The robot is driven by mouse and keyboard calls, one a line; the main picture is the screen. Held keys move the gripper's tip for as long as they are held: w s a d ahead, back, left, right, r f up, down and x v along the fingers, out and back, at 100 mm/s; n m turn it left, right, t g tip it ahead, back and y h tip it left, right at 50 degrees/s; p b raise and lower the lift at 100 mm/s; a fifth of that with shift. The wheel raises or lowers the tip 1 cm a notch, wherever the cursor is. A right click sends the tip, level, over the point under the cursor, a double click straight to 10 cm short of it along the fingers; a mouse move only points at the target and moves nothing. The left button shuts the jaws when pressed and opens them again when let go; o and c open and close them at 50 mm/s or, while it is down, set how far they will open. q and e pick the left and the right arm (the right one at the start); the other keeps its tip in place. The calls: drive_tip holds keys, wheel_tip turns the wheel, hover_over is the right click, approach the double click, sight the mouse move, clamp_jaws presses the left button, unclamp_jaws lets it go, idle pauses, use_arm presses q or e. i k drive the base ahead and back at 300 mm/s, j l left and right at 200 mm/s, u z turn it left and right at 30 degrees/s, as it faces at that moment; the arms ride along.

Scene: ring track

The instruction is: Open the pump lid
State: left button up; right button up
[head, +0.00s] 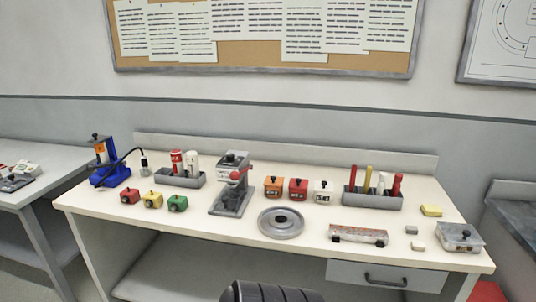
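A blue device (107,163) with a black hose stands at the left end of the white workbench; it looks like the pump. A dark knob sits on the small grey top piece (98,139), which appears to be its lid and looks down. The hose (127,155) arches right to a small grey nozzle-like end (144,169). Details of the lid's hinge are too small to tell. Neither of my grippers shows in the head view.
Another table (50,185) stands left.

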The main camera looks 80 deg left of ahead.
sight(97, 139)
drive_tip(key=k+u, duration=0.15)
drive_tip(key=u, duration=0.35)
drive_tip(key=k+j+u, duration=0.1)
drive_tip(key=u, duration=0.4)
drive_tip(key=k+j+u, duration=0.1)
drive_tip(key=j+u, duration=0.15)
drive_tip(key=u, duration=0.25)
drive_tip(key=j+u, duration=0.2)
drive_tip(key=u, duration=0.25)
drive_tip(key=k+j+u, duration=0.1)
drive_tip(key=j+u, duration=0.4)
drive_tip(key=j, duration=1.3)
drive_tip(key=i+j, duration=0.4)
drive_tip(key=i+u, duration=0.05)
drive_tip(key=i, duration=0.05)
